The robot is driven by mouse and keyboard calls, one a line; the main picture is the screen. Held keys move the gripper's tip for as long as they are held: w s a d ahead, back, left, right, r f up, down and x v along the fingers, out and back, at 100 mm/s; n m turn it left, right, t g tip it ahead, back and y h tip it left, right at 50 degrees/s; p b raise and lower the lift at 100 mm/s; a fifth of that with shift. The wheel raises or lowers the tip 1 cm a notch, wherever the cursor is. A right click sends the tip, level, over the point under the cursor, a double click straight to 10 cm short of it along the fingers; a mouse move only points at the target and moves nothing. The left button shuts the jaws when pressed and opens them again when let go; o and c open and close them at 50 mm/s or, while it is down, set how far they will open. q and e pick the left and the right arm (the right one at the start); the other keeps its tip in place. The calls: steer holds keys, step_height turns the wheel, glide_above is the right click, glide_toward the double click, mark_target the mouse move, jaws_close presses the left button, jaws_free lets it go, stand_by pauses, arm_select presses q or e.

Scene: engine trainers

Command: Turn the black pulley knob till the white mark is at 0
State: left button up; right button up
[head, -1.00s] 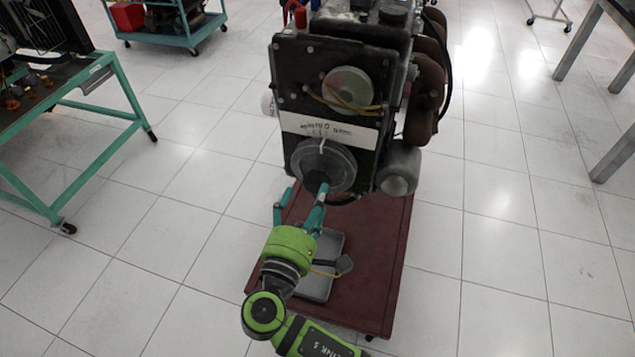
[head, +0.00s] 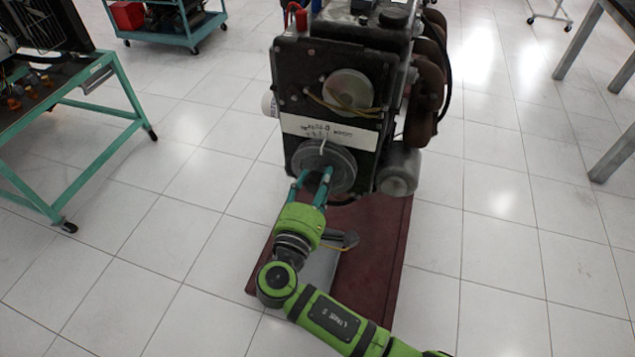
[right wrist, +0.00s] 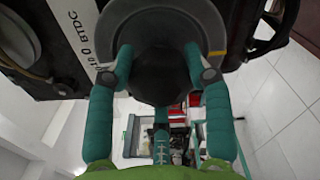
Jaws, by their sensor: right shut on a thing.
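The black knob (right wrist: 158,78) is at the centre of the grey pulley (head: 343,165), low on the engine's front; the pulley also shows in the right wrist view (right wrist: 165,12). My right gripper (head: 315,173) has its teal fingers on either side of the knob, shut on it. In the head view the white mark (head: 322,147) is at the pulley's upper rim, just under the white scale label (head: 330,132). The label reads 10 0 BTDC in the right wrist view (right wrist: 78,40). A yellowish mark (right wrist: 217,53) shows on the opposite rim. My left gripper is out of view.
The engine (head: 335,75) stands on a dark red wheeled base (head: 375,260), with a grey tray (head: 318,270) below my right gripper. A green-framed stand (head: 95,108) is at left.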

steer(key=shift+d+m, duration=0.1)
steer(key=shift+m, duration=0.2)
steer(key=o, duration=1.1)
steer(key=shift+o, duration=0.2)
steer(key=shift+s, duration=0.35)
steer(key=v, duration=1.1)
steer(key=shift+r, duration=0.1)
